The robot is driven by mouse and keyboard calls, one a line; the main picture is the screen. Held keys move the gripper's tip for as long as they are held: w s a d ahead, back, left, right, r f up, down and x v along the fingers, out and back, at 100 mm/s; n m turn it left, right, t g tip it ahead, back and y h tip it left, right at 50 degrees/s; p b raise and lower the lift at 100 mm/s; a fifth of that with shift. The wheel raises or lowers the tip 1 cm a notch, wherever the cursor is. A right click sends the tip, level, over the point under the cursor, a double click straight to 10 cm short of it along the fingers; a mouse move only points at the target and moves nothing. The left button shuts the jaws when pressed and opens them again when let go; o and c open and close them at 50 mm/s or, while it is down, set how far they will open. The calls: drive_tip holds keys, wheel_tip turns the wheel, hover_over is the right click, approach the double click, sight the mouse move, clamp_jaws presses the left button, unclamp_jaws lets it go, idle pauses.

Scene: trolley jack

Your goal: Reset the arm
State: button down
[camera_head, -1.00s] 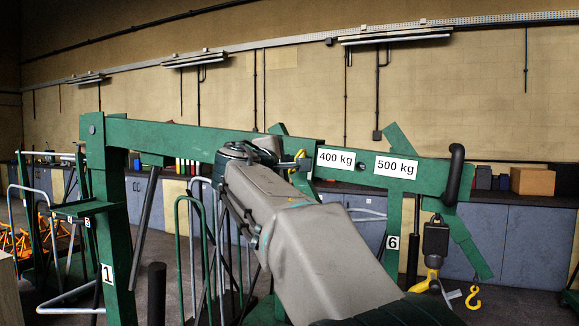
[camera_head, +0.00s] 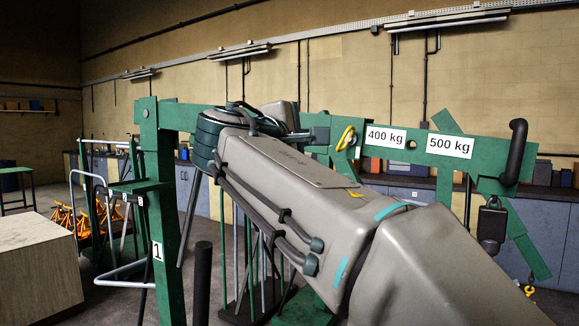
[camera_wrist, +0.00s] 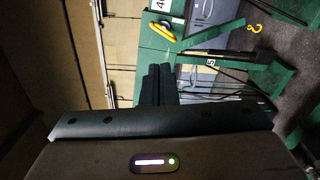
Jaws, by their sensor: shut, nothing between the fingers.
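My arm (camera_head: 290,190) reaches from the lower right up toward the middle of the head view. In the wrist view, my gripper (camera_wrist: 158,84) shows as two dark fingers together, shut and empty. I cannot tell from these views whether the gripper touches the beam.
The hoist's beam carries a 400 kg label (camera_head: 385,138) and a 500 kg label (camera_head: 450,146). A black hoist block (camera_head: 491,225) hangs at the right. A pale block (camera_head: 38,268) stands at lower left, with orange stands (camera_head: 85,220) behind it. Grey cabinets (camera_head: 550,230) line the wall.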

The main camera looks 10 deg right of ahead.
drive_tip(key=s+d+f+m+g+y, duration=0.1)
drive_tip(key=s+f+m+g+y, duration=0.15)
drive_tip(key=f, duration=1.05)
drive_tip(key=s+d+f+m+g+y, duration=0.1)
drive_tip(key=s+f+g+y, duration=0.25)
drive_tip(key=f, duration=0.95)
drive_tip(key=s+a+f+m+g+y, duration=0.2)
drive_tip(key=s+f+m+y, duration=0.1)
drive_tip(key=s+f, duration=0.4)
drive_tip(key=s+a+f+m+g+y, duration=0.1)
drive_tip(key=s+a+f+m+y, duration=0.1)
drive_tip(key=s+f, duration=0.6)
wheel_tip(320, 180, down, 6)
drive_tip(key=shift+a+r+m+g+y, duration=0.15)
drive_tip(key=shift+a+m+g+y, duration=0.25)
drive_tip(key=shift+m+y, duration=0.7)
drive_tip(key=c, duration=2.1)
unclamp_jaws()
drive_tip(key=shift+c, duration=0.2)
